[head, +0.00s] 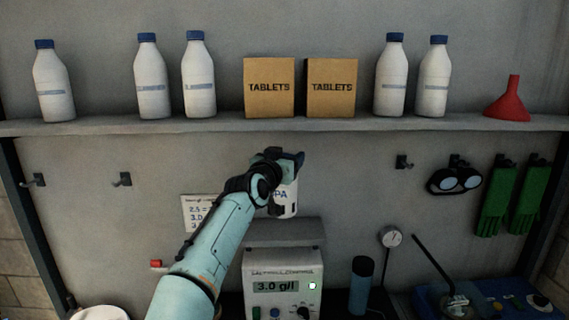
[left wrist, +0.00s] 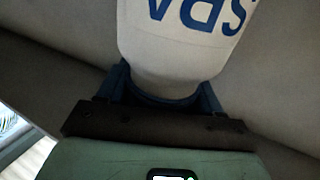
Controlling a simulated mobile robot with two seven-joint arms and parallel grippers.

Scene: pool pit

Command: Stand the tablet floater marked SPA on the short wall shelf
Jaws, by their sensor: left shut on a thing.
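The white tablet floater (head: 289,196) has blue letters; "PA" shows beside my arm in the head view. In the left wrist view the floater (left wrist: 185,45) reads SPA, upside down in that picture. My left gripper (head: 284,162) is shut on it, with a finger on each side of its body. The floater looks roughly upright. The short wall shelf (head: 285,232) is a small grey ledge just below it in the head view. I cannot tell whether the floater touches the shelf. My forearm hides its left part. My right gripper is not in view.
The long shelf (head: 210,124) above holds white bottles, two TABLETS boxes (head: 269,88) and a red funnel (head: 508,102). A control box (head: 283,285) sits below the short shelf. Goggles (head: 455,181) and green gloves (head: 497,203) hang at right. A note (head: 197,212) is left.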

